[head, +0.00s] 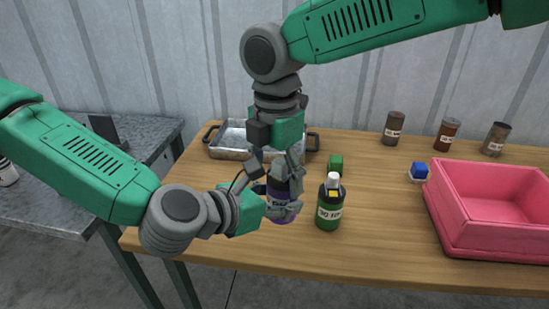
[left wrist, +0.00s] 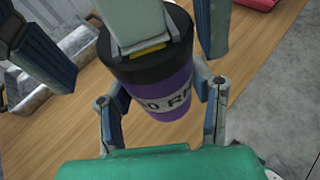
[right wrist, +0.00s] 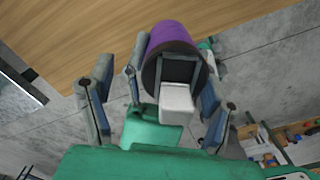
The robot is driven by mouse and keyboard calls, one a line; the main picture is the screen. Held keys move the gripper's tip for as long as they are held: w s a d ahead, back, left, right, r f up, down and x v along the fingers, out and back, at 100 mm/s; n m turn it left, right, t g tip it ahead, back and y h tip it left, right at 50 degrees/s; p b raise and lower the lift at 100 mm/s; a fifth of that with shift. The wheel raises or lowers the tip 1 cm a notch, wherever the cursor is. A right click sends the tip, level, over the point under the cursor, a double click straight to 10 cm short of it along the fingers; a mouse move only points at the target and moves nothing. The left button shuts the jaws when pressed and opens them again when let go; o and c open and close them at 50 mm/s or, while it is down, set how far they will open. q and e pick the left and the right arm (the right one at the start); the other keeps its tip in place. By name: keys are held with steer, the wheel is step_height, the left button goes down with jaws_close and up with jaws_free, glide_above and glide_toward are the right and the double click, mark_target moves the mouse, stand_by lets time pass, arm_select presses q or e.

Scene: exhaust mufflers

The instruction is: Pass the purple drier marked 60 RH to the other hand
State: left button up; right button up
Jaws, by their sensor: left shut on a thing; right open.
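The purple drier (head: 281,217) is held upright above the front of the table in the head view. It has a black upper part, a pale top fitting and a white label, partly covered, in the left wrist view (left wrist: 172,98). My left gripper (head: 276,205) is shut around the drier's body, one finger on each side (left wrist: 163,105). My right gripper (head: 280,168) points down from above and is open, with its fingers around the drier's top end. The right wrist view shows the drier (right wrist: 172,38) between spread right fingers (right wrist: 152,92); contact with them cannot be told.
A metal tray (head: 228,150) stands behind. The wooden table's front middle (head: 370,262) is clear.

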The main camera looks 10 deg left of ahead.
arm_select(q)
steer(key=shift+d, duration=0.1)
arm_select(e)
steer(key=shift+d+f, duration=0.1)
arm_select(q)
steer(key=shift+s+d, duration=0.1)
arm_select(e)
steer(key=c, duration=1.3)
arm_select(q)
steer(key=o, duration=1.3)
steer(key=shift+r, duration=0.1)
steer(key=shift+o, duration=0.2)
